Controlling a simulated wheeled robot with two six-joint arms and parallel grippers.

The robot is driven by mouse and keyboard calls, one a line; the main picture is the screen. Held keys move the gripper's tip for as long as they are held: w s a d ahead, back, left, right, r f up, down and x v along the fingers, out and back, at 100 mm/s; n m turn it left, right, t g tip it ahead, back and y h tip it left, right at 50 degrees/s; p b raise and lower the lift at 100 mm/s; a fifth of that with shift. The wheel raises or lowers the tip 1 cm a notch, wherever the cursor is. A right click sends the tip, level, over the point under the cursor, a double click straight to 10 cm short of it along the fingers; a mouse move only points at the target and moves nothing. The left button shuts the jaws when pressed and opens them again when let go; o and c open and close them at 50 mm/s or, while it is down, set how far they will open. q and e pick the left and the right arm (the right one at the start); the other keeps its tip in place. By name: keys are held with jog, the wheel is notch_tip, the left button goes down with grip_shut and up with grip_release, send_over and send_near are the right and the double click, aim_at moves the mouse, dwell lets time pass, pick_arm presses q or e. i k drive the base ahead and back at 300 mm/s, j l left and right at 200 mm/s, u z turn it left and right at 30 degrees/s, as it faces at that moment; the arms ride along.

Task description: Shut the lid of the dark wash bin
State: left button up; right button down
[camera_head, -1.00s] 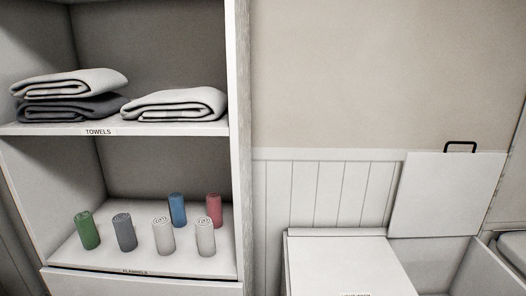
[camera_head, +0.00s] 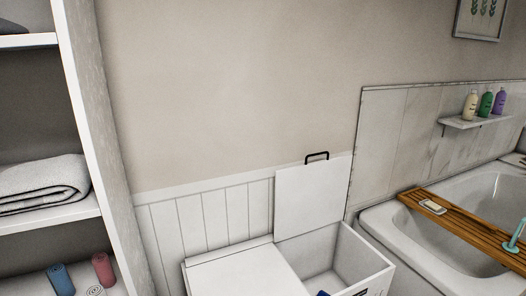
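The open bin (camera_head: 372,262) stands at the bottom centre-right, with white walls. Its white lid (camera_head: 308,197) is raised and stands nearly upright against the wall panelling. A black handle (camera_head: 317,156) is on the lid's top edge. A bit of something dark blue (camera_head: 323,293) shows at the bottom edge of the picture by the bin's opening. The lettering on the bin's front is cut off and cannot be read. Neither gripper is in view.
A second bin with its white lid (camera_head: 245,272) down adjoins on the left. Shelves with a folded towel (camera_head: 40,182) and rolled flannels (camera_head: 61,280) stand at far left. A bathtub (camera_head: 405,228) with a wooden board (camera_head: 462,226) across it is close on the right.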

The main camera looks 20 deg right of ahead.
aim_at(308, 196)
jog(key=z, duration=1.2)
